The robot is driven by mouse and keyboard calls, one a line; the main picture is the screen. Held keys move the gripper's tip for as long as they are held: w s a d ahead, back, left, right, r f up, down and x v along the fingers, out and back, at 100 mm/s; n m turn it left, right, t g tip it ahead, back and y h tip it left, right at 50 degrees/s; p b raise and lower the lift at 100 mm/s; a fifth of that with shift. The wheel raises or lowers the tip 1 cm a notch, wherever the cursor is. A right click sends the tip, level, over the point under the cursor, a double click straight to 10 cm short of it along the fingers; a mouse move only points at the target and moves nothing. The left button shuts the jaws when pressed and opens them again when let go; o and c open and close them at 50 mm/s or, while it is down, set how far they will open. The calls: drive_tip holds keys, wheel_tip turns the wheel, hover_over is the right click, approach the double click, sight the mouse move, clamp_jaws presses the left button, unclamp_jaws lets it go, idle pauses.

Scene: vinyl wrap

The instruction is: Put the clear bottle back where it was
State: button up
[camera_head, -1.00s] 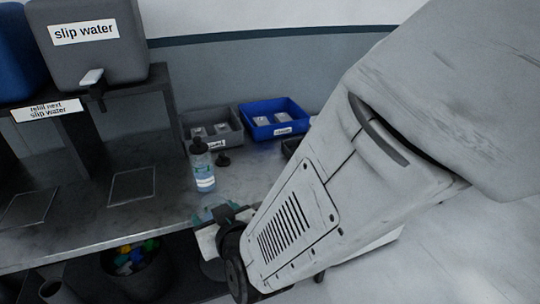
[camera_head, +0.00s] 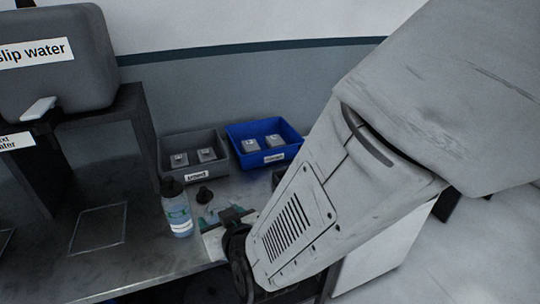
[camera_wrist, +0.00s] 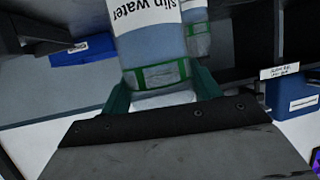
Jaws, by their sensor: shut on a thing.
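The clear bottle (camera_wrist: 160,45) is in my gripper (camera_wrist: 160,92) in the wrist view, between two teal fingers. It has bluish contents, a white "slip water" label that reads upside down there, and a green band. In the head view my gripper (camera_head: 222,222) is low beside the bench, largely covered by my arm, and the held bottle is hard to make out. A second bottle (camera_head: 178,212) with a dark cap stands upright on the bench just left of my gripper. A similar bottle also shows behind the held one in the wrist view (camera_wrist: 199,38).
A small dark cap-like piece (camera_head: 204,195) lies by the standing bottle. A grey bin (camera_head: 166,152) and a blue bin (camera_head: 240,145) stand behind. A grey "slip water" tank (camera_head: 65,80) is at left. Bare bench with an outlined square (camera_head: 98,228) lies below it.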

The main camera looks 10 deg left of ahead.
drive_tip(key=w+f, duration=0.2)
drive_tip(key=w, duration=0.4)
drive_tip(key=w+f, duration=0.2)
drive_tip(key=w, duration=0.5)
drive_tip(key=shift+a+f, duration=0.35)
drive_tip(key=shift+w+f, duration=0.1)
drive_tip(key=shift+f, duration=0.05)
drive_tip(key=o, duration=1.3)
